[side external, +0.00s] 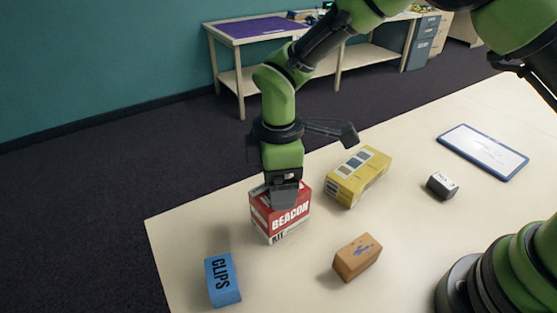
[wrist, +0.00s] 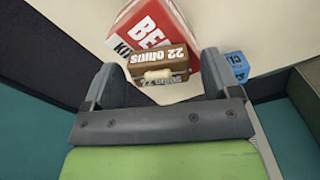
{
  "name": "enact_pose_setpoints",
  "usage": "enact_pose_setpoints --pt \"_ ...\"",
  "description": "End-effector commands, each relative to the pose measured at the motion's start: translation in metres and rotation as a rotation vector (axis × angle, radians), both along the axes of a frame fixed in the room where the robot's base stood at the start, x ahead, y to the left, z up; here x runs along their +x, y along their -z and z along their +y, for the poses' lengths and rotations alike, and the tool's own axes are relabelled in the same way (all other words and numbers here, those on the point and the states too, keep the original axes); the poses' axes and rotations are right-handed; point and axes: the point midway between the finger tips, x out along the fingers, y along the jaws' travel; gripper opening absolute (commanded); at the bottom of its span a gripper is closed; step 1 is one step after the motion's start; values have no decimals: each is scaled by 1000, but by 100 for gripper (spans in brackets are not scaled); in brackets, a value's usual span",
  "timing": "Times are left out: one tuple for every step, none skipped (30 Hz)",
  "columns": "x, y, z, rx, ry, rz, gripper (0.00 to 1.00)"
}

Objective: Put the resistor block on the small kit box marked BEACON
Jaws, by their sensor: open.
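The red and white kit box marked BEACON (side external: 290,219) stands on the table with my gripper (side external: 283,200) right over its top. It also shows at the top of the wrist view (wrist: 143,25). The resistor block (wrist: 157,66) is brown, with white "22 ohms" lettering and a pale resistor on its face. It lies between my two open fingers in the wrist view and overlaps the box's near edge there. I cannot tell whether it rests fully on the box. In the side view my gripper mostly hides it.
A blue CLIPS box (side external: 222,279) stands left of the kit box. An orange-brown block with blue marks (side external: 357,257) lies to its right. A yellow box (side external: 358,177), a small dark block (side external: 442,186) and a blue-framed board (side external: 483,152) lie farther right. The table is clear between them.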

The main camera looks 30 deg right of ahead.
Motion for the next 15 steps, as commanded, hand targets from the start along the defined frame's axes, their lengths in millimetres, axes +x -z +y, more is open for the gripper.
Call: enact_pose_setpoints --pt "1 -6 0 2 0 -3 82" --pt "1 -10 0 3 0 -4 82" --pt "1 -16 0 2 0 -4 82" --pt "1 -22 0 3 0 -7 82" --pt "1 -28 0 3 0 -6 82" --pt "1 -37 1 4 0 -7 82" --pt "1 -44 1 4 1 -7 82" --pt "1 -52 1 3 0 -8 82" --pt "1 -61 0 4 0 -7 82" --pt "1 -68 1 4 1 -7 82" --pt "1 -74 1 3 0 -8 82" --pt "1 -82 0 3 0 -7 82" --pt "1 -88 1 3 0 -6 82" --pt "1 -93 0 3 0 -7 82" --pt "1 -99 0 2 0 -6 82"
